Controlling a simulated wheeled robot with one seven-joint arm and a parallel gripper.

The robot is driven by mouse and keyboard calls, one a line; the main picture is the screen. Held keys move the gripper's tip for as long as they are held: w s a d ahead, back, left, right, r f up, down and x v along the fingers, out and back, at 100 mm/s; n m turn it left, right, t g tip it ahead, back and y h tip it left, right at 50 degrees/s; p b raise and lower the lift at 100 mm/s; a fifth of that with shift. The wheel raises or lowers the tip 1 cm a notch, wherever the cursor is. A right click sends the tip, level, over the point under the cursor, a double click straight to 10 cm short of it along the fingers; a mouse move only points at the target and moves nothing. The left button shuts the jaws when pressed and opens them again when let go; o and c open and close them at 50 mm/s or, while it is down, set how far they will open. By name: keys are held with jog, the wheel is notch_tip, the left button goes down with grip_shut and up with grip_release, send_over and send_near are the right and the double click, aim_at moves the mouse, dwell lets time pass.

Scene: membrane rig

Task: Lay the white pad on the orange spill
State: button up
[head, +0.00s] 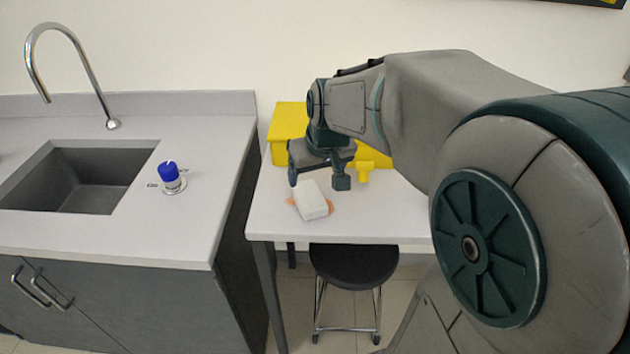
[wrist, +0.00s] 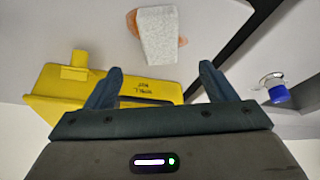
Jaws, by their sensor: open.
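The white pad (head: 311,200) lies on the white table, on top of the orange spill (head: 292,202). Orange shows past the pad on its left and right sides, and the middle of the spill is hidden under it. The wrist view also shows the pad (wrist: 158,36) with orange spill (wrist: 132,22) at both sides. My gripper (head: 318,186) is open and empty, above the table and just behind the pad. In the wrist view my gripper (wrist: 160,80) has its two fingers spread apart, with the pad beyond the fingertips and not between them.
A yellow box (head: 287,125) stands at the back of the table, close behind my gripper. A counter with a sink (head: 75,180) and a blue-topped valve (head: 169,172) stands to the left. A black stool (head: 353,264) is at the table's front.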

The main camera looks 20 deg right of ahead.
jog(key=s+f+m+g, duration=0.1)
jog(key=s+f, duration=0.1)
jog(key=s, duration=1.3)
jog(key=shift+s+a+f+g, duration=0.2)
jog(key=shift+s+f+g, duration=0.1)
jog(key=shift+s+f, duration=0.1)
